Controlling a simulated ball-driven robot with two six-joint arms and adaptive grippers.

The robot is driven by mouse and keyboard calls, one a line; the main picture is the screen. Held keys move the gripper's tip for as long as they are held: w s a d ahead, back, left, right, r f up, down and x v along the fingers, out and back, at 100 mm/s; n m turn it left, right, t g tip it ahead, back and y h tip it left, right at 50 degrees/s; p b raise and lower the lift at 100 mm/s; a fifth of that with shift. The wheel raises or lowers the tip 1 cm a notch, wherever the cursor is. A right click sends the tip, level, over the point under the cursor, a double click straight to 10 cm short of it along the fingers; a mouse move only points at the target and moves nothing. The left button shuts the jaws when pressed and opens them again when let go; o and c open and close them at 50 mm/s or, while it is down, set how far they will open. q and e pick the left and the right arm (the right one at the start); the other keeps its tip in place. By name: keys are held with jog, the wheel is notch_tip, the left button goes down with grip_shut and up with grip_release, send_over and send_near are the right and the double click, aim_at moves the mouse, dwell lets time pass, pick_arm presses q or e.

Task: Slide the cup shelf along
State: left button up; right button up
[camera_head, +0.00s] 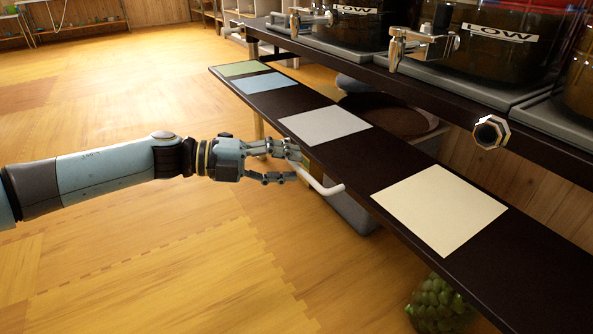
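The cup shelf (385,172) is a long dark board running from the upper left to the lower right, below the jar ledge. Green (241,69), blue (264,83), grey (325,125) and cream (438,208) squares lie on it. A white bar handle (326,188) is on its front edge. My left gripper (296,165) is at the handle's left part, fingers spread apart, one above and one below the bar. Whether they touch it I cannot tell. Part of the handle is hidden behind the fingers. My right gripper is out of view.
Dark jars with LOW labels (503,33) and metal taps (416,44) stand on the ledge (420,83) above. An octagonal tap end (490,133) juts out at the right. Below are a grey bin (350,213) and a green-filled container (438,304). The left floor is clear.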

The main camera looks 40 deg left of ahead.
pick_arm(q)
jog(key=shift+x, duration=1)
jog(key=shift+c, duration=0.4)
grip_shut()
